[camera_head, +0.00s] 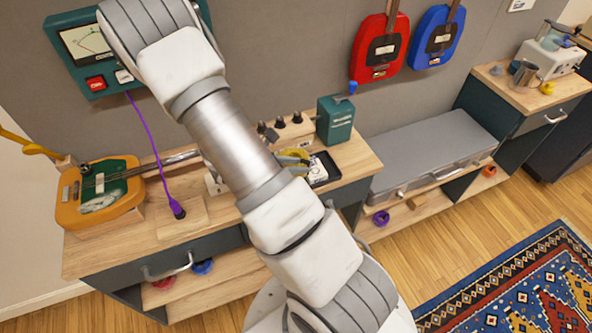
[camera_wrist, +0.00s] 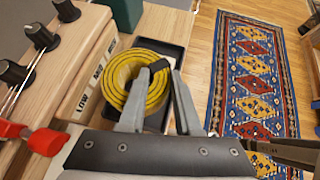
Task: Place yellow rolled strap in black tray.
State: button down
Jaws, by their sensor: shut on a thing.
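The yellow rolled strap (camera_wrist: 124,72) is a coil with dark edges between its turns. My gripper (camera_wrist: 158,82) is shut on the coil's right side, one finger inside the roll and one outside it. The black tray (camera_wrist: 172,46) shows behind and around the strap in the wrist view. I cannot tell whether the strap touches the tray's floor or hangs above it. In the head view the strap (camera_head: 293,154) is partly hidden by my arm, at the left edge of the tray (camera_head: 332,169).
A wooden knob box (camera_wrist: 92,88) stands close left of the tray, with a red plug (camera_wrist: 46,141) nearby. A teal box (camera_head: 335,120) stands behind the tray. A guitar-shaped instrument (camera_head: 98,190) lies on the left of the bench. A patterned rug (camera_head: 520,285) is on the floor.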

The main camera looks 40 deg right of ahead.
jog(key=shift+f, duration=1.35)
jog(key=c, duration=0.6)
grip_release()
jog(key=v, duration=1.1)
jog(key=s+a+r+m+t+y, duration=0.2)
jog(key=r+m, duration=0.4)
jog(key=r, duration=0.3)
jog(key=s+a+r+m+t+y, duration=0.1)
jog(key=s+a+r+m+y, duration=0.4)
jog(key=r, duration=0.4)
jog(key=s+a+r+m+t+y, duration=0.2)
jog(key=s+r+m, duration=0.3)
jog(key=r, duration=0.4)
jog(key=shift+s+a+m+t+y, duration=0.3)
jog(key=shift+a+m+y, duration=0.5)
jog(key=shift+y, duration=0.1)
